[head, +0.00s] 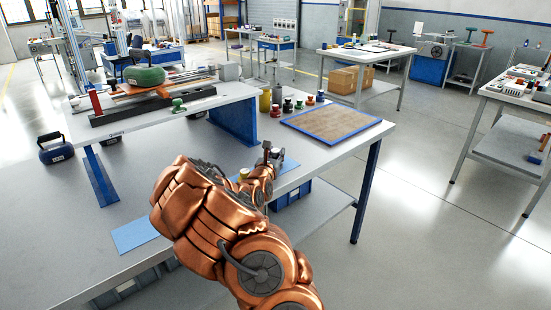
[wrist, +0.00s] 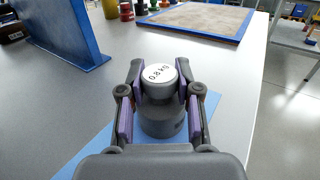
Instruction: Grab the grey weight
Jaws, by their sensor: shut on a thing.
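The grey weight (wrist: 159,113) stands upright in the wrist view, with a white top label reading 0.8 kg. My gripper (wrist: 159,100) is shut on it, one purple-padded finger on each side of its neck. The weight appears to be on or just above a blue mat (wrist: 87,152) on the table; I cannot tell if it touches. In the head view my gripper (head: 268,157) is near the table's right edge, over the blue mat (head: 286,166), and my arm hides much of it.
Several small coloured weights (head: 299,105) stand behind, next to a blue-framed brown board (head: 332,122). A blue upright panel (head: 236,119) supports a raised bench on the left. Another blue mat (head: 134,233) lies at the front left. The table's middle is clear.

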